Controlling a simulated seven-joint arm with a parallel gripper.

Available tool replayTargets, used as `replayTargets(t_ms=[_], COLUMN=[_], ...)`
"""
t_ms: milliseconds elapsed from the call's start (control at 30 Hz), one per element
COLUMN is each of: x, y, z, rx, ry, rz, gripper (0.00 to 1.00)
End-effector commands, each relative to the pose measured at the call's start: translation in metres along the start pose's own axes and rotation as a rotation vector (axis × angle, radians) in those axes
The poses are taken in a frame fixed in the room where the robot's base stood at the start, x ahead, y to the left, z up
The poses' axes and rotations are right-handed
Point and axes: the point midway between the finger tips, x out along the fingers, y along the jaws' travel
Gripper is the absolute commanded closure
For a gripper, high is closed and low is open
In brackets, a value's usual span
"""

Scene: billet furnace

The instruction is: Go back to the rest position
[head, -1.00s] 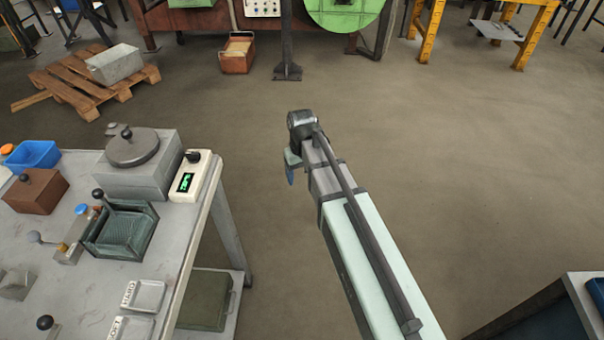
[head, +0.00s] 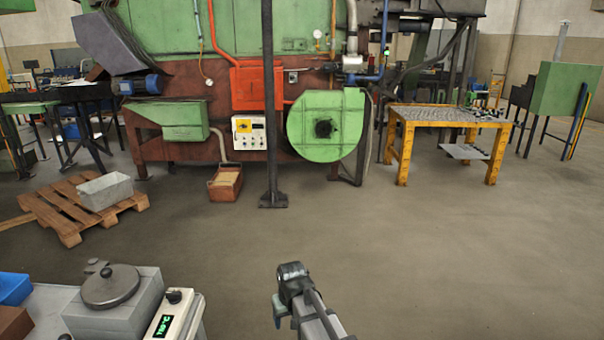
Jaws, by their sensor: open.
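My arm reaches in from the bottom edge of the head view, right of the bench. My gripper (head: 279,309) hangs at its far end, low in the picture, over bare floor. Only a small bluish part of it shows beside the dark wrist joint, and the gap between its fingers is hard to make out. Nothing is seen held in it. It is apart from the bench things.
At lower left, the bench holds a grey unit with a round lid (head: 109,287), a white box with a green display (head: 172,314) and a blue bin (head: 14,288). Beyond are a pallet (head: 62,222), furnace (head: 195,120), dark post (head: 270,150) and yellow table (head: 403,155). The middle floor is clear.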

Motion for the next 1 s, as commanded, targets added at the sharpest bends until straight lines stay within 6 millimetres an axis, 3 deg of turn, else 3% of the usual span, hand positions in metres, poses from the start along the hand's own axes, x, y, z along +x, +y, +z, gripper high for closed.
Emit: replayTargets(t_ms=[467, 700, 1000], x=[0.106, 0.152, 0.197], y=[0.024, 0.038, 0.051], z=[0.110, 0.178, 0.270], rx=[0.072, 0.112, 0.165], ry=[-0.137, -0.238, -0.380], rz=[0.003, 0.001, -0.009], gripper=[0.30, 0.30, 0.30])
